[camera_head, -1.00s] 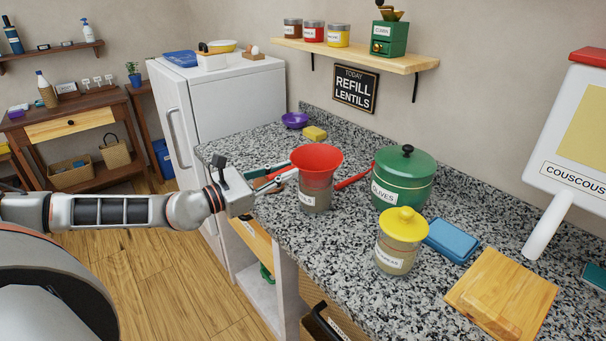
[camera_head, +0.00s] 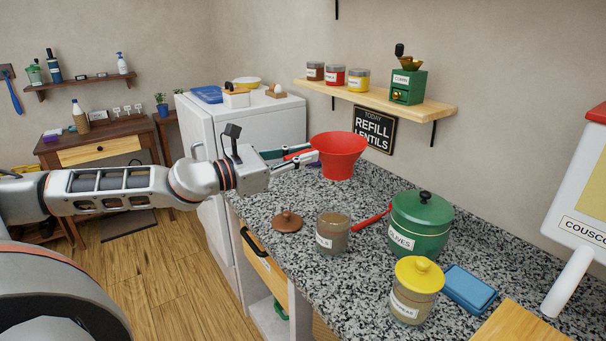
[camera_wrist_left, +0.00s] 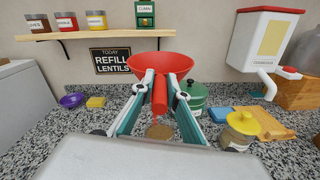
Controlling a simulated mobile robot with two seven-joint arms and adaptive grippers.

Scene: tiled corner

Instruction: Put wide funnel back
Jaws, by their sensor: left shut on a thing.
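The wide funnel is red (camera_head: 339,152) and is held upright in the air above the granite counter, clear of the jar. My left gripper (camera_head: 308,157) is shut on it. In the left wrist view the fingers (camera_wrist_left: 160,92) close around the spout of the red funnel (camera_wrist_left: 160,66). An open labelled glass jar (camera_head: 333,234) with brownish contents stands on the counter below. A brown knobbed lid (camera_head: 288,221) lies to its left. My right gripper is not in view.
A green OLIVES pot (camera_head: 420,225), a yellow-lidded jar (camera_head: 417,290), a red-handled utensil (camera_head: 371,219) and a blue box (camera_head: 469,289) stand on the counter. A wooden shelf (camera_head: 430,108) holds small jars and a green grinder (camera_head: 408,86). A white fridge (camera_head: 262,122) stands behind the arm.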

